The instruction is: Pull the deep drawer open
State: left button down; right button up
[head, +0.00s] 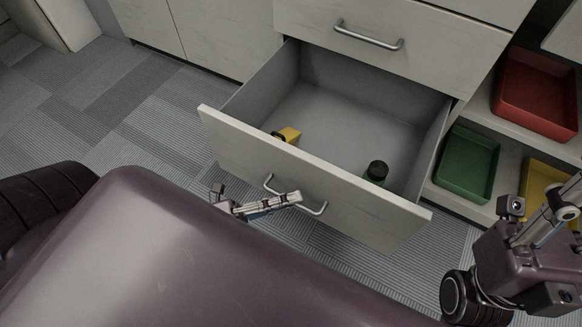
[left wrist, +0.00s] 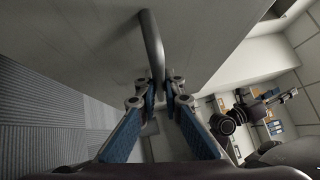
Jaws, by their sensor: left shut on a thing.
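The deep drawer (head: 240,145) is pulled well out of the white cabinet in the head view, with its grey interior showing. Its curved metal handle (head: 317,209) is on the front panel. My left gripper (head: 290,199) is at this handle. In the left wrist view the handle (left wrist: 152,45) runs between the blue-padded fingers (left wrist: 164,88), which are shut on it. My right gripper (head: 556,212) is partly in view at the right edge, and its fingertips are cut off.
In the drawer are a yellow and black item (head: 289,134) and a green item with a black top (head: 376,172). A shut drawer with a handle (head: 368,40) is above. Red (head: 540,92), green (head: 467,163) and yellow (head: 545,180) trays sit on shelves at right.

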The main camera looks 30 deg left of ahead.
pick_arm(q)
jog(key=c, duration=2)
grip_release()
jog(key=shift+c, duration=0.2)
jog(key=shift+a, duration=0.1)
jog(key=v, duration=1.2)
jog(key=shift+s, duration=0.15)
